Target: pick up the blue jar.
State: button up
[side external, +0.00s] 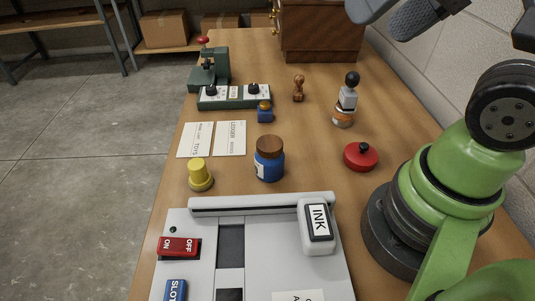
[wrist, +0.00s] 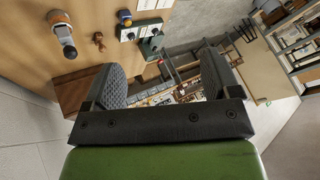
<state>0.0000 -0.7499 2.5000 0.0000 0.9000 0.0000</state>
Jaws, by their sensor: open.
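The blue jar (side external: 269,165), with a brown lid and a white label, stands upright on the wooden table in the middle of the side view. My gripper (side external: 388,18) is at the top right of the side view, raised above the table and well away from the jar. In the wrist view my gripper (wrist: 160,75) has its two fingers wide apart with nothing between them. The larger jar is not visible in the wrist view.
A black-knobbed stamp (side external: 347,98), wooden stamp (side external: 298,90), green device (side external: 210,72) and cabinet (side external: 320,30) stand farther back.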

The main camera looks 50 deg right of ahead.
jog(key=shift+o, duration=0.2)
dwell(0.4)
jog(key=n+g+h, duration=0.2)
jog(key=n+g, duration=0.5)
jog(key=n, duration=0.2)
send_over(269, 143)
notch_tip(269, 143, down, 15)
jog(key=f, duration=0.5)
jog(key=shift+w+a+f, duration=0.1)
jog(key=shift+w, duration=0.3)
jog(key=shift+s+f, duration=0.2)
jog(key=shift+f, duration=1.2)
jog(key=shift+s+f, duration=0.15)
jog(key=shift+f, duration=1.2)
jog(key=c, duration=1.1)
